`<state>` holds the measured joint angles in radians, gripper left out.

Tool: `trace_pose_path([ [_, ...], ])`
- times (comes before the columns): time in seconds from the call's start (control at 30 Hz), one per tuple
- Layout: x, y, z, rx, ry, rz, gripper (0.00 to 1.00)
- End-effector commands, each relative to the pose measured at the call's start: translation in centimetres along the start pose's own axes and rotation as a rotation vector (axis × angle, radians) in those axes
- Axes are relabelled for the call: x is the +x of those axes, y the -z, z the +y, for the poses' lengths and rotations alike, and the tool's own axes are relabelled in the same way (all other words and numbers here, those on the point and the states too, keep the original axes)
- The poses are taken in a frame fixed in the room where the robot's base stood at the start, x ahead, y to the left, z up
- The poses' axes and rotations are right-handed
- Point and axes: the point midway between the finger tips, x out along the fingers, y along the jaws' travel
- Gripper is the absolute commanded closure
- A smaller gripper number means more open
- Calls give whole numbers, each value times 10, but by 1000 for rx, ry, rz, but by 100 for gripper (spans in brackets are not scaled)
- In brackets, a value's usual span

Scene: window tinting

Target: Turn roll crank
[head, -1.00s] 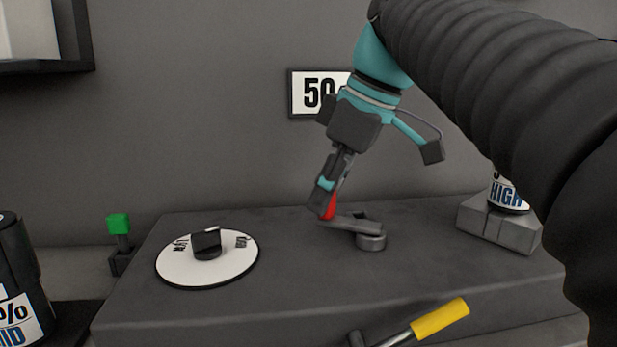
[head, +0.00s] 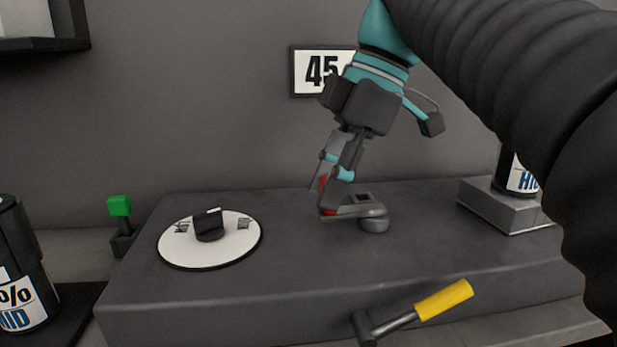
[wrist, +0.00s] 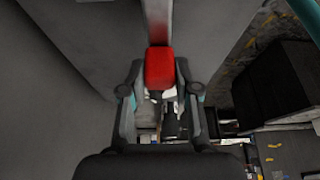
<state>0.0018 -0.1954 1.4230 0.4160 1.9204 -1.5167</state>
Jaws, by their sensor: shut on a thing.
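A grey metal crank (head: 370,210) with a red knob (head: 325,210) stands on top of the dark bench, its hub to the right of the knob. My gripper (head: 334,195) points down and is shut on the red knob, partly hiding it in the head view. In the wrist view the red knob (wrist: 160,68) shows at the fingers of my gripper (wrist: 160,85). A second crank handle with a yellow grip (head: 444,299) sits on the bench's front face, apart from my gripper.
A white dial (head: 180,253) with a black knob lies left on the bench (head: 290,260). A green-topped lever (head: 119,206) and a labelled black roll (head: 20,255) stand further left. A can sits on a grey block (head: 500,208) at right. A wall sign (head: 310,70) reads 45.

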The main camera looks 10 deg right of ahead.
Motion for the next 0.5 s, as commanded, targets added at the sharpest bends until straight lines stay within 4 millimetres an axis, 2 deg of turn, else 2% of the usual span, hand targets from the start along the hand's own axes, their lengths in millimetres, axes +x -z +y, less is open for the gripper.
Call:
trace_pose_path([
  [0.4, -1, -2, -1, 1, 1, 3, 100],
  [0.43, -1, -2, -1, 1, 0, 3, 64],
  [0.5, -1, -2, -1, 1, 0, 3, 47],
])
